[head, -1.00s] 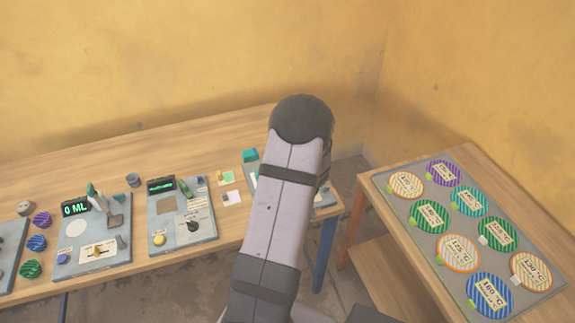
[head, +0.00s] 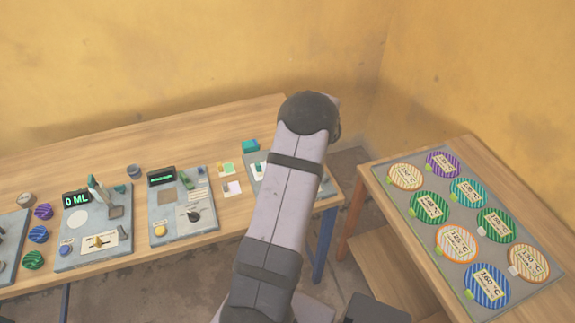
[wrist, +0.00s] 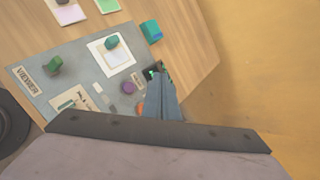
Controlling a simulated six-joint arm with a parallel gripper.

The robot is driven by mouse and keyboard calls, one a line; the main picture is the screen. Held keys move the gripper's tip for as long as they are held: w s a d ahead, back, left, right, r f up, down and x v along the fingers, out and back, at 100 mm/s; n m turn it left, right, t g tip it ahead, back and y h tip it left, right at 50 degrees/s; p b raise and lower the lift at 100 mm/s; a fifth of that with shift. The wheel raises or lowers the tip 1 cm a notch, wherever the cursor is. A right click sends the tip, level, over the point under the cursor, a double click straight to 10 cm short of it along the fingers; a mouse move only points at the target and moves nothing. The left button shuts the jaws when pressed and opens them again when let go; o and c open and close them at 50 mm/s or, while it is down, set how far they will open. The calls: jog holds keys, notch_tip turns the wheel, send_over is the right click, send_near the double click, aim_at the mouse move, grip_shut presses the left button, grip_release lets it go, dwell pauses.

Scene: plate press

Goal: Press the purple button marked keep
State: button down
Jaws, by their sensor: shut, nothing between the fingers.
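A round purple button (wrist: 127,87) sits on a blue-grey panel (wrist: 85,75) in the wrist view, beside a small pale label too small to read. I cannot confirm the word keep. My gripper (wrist: 157,78) shows as blue-grey fingers in the wrist view, shut and empty, just right of the purple button and apart from it in the picture. Its height above the panel is unclear. In the head view my arm hides the gripper, the purple button and most of this panel (head: 257,183).
The same panel carries a green knob (wrist: 54,65) and a green piece on a white square (wrist: 112,44). A teal block (wrist: 151,31) stands at the bench edge. Other control panels (head: 92,230) line the bench to the left. A side table (head: 455,150) bears several striped discs.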

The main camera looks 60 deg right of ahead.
jog(key=shift+f, duration=0.15)
notch_tip(320, 180, down, 7)
jog(key=b, duration=0.5)
jog(key=shift+f, duration=0.1)
jog(key=shift+f+b, duration=0.7)
jog(key=shift+b, duration=0.1)
jog(key=shift+f, duration=0.2)
dwell(1.6)
jog(key=shift+f+b, duration=0.25)
jog(key=shift+b, duration=0.4)
jog(key=shift+f+b, duration=0.4)
jog(key=shift+b, duration=0.1)
dwell(0.6)
jog(key=shift+r, duration=0.15)
jog(key=shift+r+p, duration=0.45)
jog(key=shift+r, duration=0.25)
dwell(0.3)
